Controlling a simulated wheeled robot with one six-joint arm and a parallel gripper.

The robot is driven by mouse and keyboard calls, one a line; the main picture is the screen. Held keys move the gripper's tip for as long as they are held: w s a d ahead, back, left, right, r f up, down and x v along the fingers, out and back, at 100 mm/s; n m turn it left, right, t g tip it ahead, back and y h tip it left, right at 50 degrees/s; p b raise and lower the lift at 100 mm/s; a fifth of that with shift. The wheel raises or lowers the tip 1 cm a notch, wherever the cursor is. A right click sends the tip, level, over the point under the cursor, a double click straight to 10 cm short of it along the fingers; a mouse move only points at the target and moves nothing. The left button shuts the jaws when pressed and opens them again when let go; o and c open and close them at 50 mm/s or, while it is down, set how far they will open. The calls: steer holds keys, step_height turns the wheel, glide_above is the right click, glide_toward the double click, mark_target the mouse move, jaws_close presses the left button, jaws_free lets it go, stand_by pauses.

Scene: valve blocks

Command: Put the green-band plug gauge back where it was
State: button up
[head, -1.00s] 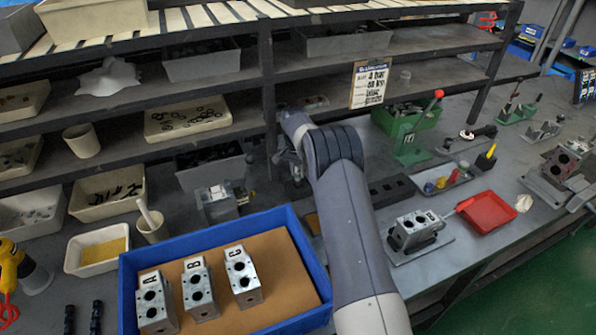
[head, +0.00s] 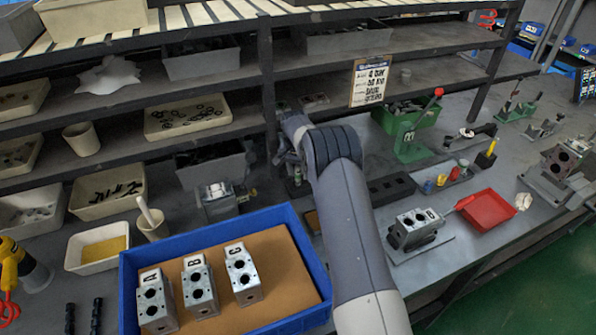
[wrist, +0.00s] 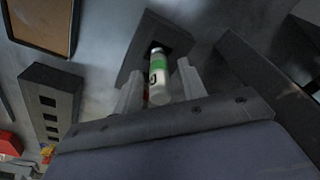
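The green-band plug gauge (wrist: 159,75) is a pale cylinder with a green band. In the wrist view it stands between the two fingers of my gripper (wrist: 160,88), its far end at the square opening of a dark block (wrist: 136,60). It looks seated in that opening, but the depth cannot be seen. Narrow gaps show between the gauge and both fingers, so my gripper looks open around it. In the head view my gripper (head: 290,165) is low at the back of the bench, under the shelf, mostly hidden by my arm.
A dark block with several holes (head: 391,188) lies right of my arm; it also shows in the wrist view (wrist: 50,105). A grey vise-like fixture (head: 217,197) stands left of my gripper. A blue tray (head: 135,258) with valve blocks is in front. Shelves hang above.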

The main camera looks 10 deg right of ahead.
step_height(320, 180, up, 12)
steer(key=s+b, duration=0.1)
steer(key=b, duration=0.1)
steer(key=shift+a, duration=0.4)
steer(key=shift+s, duration=0.1)
